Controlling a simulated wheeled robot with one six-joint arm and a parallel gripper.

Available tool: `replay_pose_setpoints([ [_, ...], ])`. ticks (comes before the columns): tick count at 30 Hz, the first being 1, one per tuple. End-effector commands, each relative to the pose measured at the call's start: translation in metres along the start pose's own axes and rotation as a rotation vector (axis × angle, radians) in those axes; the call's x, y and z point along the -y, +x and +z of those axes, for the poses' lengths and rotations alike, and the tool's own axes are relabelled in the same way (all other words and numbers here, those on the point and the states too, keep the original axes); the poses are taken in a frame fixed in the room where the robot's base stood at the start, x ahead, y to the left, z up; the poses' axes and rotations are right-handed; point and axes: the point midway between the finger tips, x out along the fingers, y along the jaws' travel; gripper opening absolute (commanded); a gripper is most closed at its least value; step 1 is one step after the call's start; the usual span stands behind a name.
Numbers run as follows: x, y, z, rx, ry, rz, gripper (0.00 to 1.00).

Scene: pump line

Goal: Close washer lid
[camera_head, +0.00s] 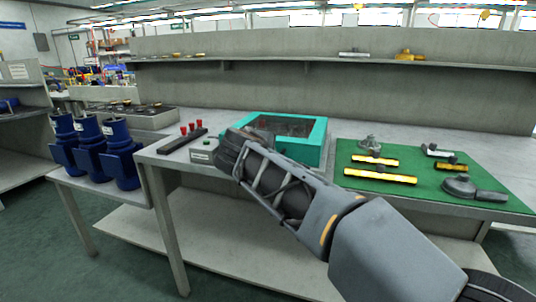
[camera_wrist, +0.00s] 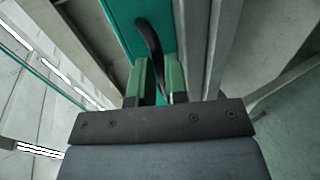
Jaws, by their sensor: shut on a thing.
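The washer (camera_head: 300,153) is a teal box on the bench, with a teal rim around a dark, glassy-looking top. I cannot tell how far its lid (camera_head: 317,133) is from closed. My gripper is at the washer's front left corner, and its fingers are hidden behind my wrist in the head view. In the wrist view, my gripper (camera_wrist: 162,84) has green fingers shut on a black curved handle (camera_wrist: 148,36). The handle stands against a teal panel (camera_wrist: 125,18) of the washer.
A grey control box (camera_head: 203,154) and a dark rack with red-topped pieces (camera_head: 190,130) stand left of the washer. A green mat (camera_head: 425,185) with yellow bars and grey parts lies right. Blue pumps (camera_head: 118,150) stand on a lower left table. A shelf (camera_head: 300,64) runs behind.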

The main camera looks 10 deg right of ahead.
Motion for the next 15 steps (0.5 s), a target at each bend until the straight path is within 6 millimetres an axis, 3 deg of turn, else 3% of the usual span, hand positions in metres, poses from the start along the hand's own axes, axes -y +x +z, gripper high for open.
replay_pose_setpoints([
  [1, 0.0229, 0.0091, 0.0007, 0.024, -0.009, -0.049, 0.0],
  [2, 0.023, 0.009, 0.0005, 0.023, -0.009, -0.049, 0.17],
  [8, 0.023, 0.0086, -0.0002, 0.021, -0.012, -0.049, 0.36],
  [15, 0.022, 0.0071, -0.0011, 0.018, -0.014, -0.048, 0.38],
])
